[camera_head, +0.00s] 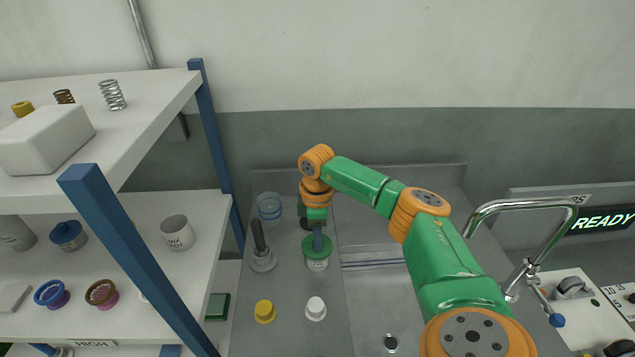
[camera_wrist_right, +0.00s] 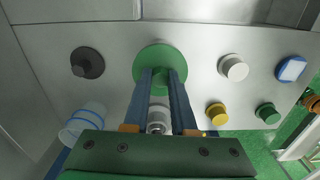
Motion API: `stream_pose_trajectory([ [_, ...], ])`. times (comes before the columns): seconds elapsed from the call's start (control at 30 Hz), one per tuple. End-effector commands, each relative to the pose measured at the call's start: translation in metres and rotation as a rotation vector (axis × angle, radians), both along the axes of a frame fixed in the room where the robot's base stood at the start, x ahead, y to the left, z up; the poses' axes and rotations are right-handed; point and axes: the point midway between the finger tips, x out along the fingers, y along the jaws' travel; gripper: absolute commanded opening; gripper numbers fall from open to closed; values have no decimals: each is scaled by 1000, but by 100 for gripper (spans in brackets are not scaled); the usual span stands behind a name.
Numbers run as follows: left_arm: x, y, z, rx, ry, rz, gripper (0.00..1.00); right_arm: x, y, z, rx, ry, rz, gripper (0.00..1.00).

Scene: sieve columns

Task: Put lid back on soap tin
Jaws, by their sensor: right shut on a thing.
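A round green lid (camera_head: 317,247) is at the fingertips of my right gripper (camera_head: 318,238), which is shut on it; it also shows in the right wrist view (camera_wrist_right: 160,62). The soap tin, seemingly the small white labelled tin (camera_head: 317,265), stands upright on the grey counter directly below the lid. The lid hides the tin's top, and I cannot tell whether the two touch. My left gripper is not in view.
A grey plunger-like tool (camera_head: 262,258) stands just left of the tin, and a clear blue beaker (camera_head: 269,207) behind it. Yellow (camera_head: 264,311) and white (camera_head: 316,308) knobbed pieces stand in front. A shelf unit (camera_head: 200,200) fills the left; a curved tap (camera_head: 520,205) is right.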

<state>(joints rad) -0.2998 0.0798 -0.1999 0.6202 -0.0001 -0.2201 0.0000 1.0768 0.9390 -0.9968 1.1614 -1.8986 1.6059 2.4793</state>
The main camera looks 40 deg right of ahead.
Motion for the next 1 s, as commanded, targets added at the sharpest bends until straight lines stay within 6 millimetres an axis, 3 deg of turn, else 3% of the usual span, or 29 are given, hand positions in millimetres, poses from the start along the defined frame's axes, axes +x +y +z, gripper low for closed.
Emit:
stream_pose_trajectory([
  [0.23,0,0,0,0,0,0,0,0,0,0,0,0,0,0],
  [0.27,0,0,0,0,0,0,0,0,0,0,0,0,0,30],
  [0.37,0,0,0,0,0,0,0,0,0,0,0,0,0,57],
  [0.6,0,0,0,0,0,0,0,0,0,0,0,0,0,59],
  [0.7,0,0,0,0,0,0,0,0,0,0,-1,1,0,86],
  [0.73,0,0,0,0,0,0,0,0,0,0,-1,1,0,89],
  [1.0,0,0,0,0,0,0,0,0,0,0,0,0,0,89],
])
